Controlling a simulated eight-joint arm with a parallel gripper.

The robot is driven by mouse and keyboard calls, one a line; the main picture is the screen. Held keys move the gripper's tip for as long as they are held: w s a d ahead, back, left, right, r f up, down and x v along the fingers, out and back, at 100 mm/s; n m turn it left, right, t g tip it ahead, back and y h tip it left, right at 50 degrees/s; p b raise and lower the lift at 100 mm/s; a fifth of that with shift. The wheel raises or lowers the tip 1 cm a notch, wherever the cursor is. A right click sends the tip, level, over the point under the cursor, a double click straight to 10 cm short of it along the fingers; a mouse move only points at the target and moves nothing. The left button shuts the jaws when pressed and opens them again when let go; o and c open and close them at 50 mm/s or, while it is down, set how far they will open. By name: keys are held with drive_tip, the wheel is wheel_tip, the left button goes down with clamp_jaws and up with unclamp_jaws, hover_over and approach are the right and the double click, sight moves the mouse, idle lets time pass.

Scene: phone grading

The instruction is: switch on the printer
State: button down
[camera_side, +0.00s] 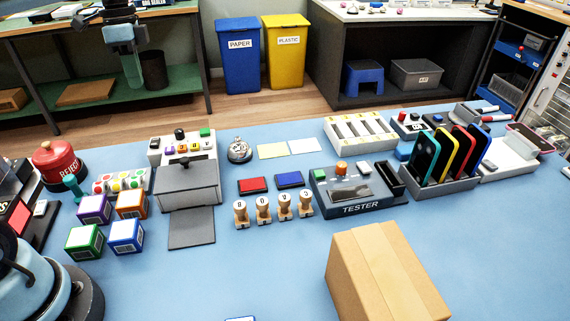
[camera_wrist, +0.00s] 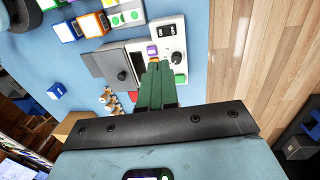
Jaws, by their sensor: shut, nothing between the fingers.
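A unit with a white control panel (camera_side: 190,141) and a grey hooded box (camera_side: 186,184) stands left of centre in the side view; it looks like the printer, though no label naming it is readable. The panel carries a black knob (camera_side: 180,134), a green button (camera_side: 206,132), small coloured buttons and a dark switch (camera_wrist: 167,30) at its corner. My gripper (camera_side: 134,82) hangs at the upper left of the side view, apart from the unit. In the wrist view its green fingers (camera_wrist: 160,68) are shut and empty, overlapping the panel and hiding part of it.
Coloured cubes (camera_side: 94,208) and a red REJECT button (camera_side: 57,160) lie left of the unit. A cardboard box (camera_side: 382,277) stands at the front.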

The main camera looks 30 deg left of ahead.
sight(154, 143)
drive_tip(key=shift+f, duration=0.15)
drive_tip(key=f, duration=0.4)
drive_tip(key=s+d+f, duration=0.1)
drive_tip(key=f, duration=0.8)
drive_tip(key=shift+s+d+f, duration=0.15)
drive_tip(key=shift+f, duration=0.15)
drive_tip(key=shift+d+f, duration=0.1)
drive_tip(key=shift+f, duration=0.05)
drive_tip(key=shift+f+t, duration=0.1)
drive_tip(key=shift+t, duration=0.2)
